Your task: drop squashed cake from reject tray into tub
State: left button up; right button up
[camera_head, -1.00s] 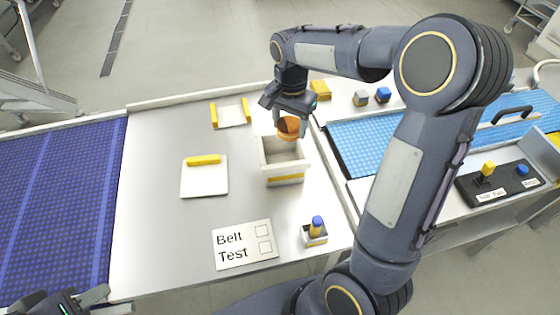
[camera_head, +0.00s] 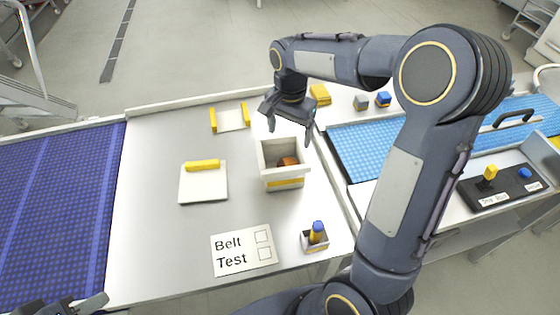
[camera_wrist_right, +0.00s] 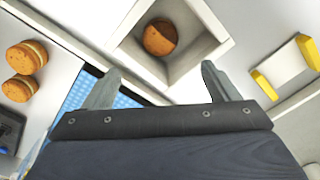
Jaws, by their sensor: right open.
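The brown-orange cake (camera_head: 288,161) lies inside the white tub (camera_head: 284,184), which has a yellow band on its front. The wrist view also shows the cake (camera_wrist_right: 160,37) on the bottom of the tub (camera_wrist_right: 205,48). My right gripper (camera_head: 290,136) is open and empty above the tub's far side, apart from the cake. Its two spread fingers (camera_wrist_right: 160,69) show in the wrist view. A white tray with yellow sides (camera_head: 232,121) stands empty behind the tub. My left gripper (camera_head: 80,306) is only partly in view at the bottom left corner.
Two more cakes (camera_wrist_right: 22,72) lie on a white surface at the left of the wrist view. A blue belt (camera_head: 370,150) runs at right, a darker one (camera_head: 60,200) at left. A white plate with a yellow bar (camera_head: 203,188) and a "Belt Test" card (camera_head: 243,246) lie on the table.

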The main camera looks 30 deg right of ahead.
notch_tip(320, 180, up, 7)
jog(key=shift+r, duration=0.15)
dwell(0.5)
jog(key=s+a+f+n+t+y, duration=0.2)
jog(key=s+n, duration=0.3)
jog(key=s, duration=0.6)
jog(key=s+a+f+n+t+y, duration=0.1)
jog(key=s+a+f+n+t, duration=0.2)
jog(key=s, duration=0.8)
jog(key=shift+a+n+t+y, duration=0.3)
jog(key=shift+a+n+y, duration=0.1)
jog(key=shift+a+n, duration=0.7)
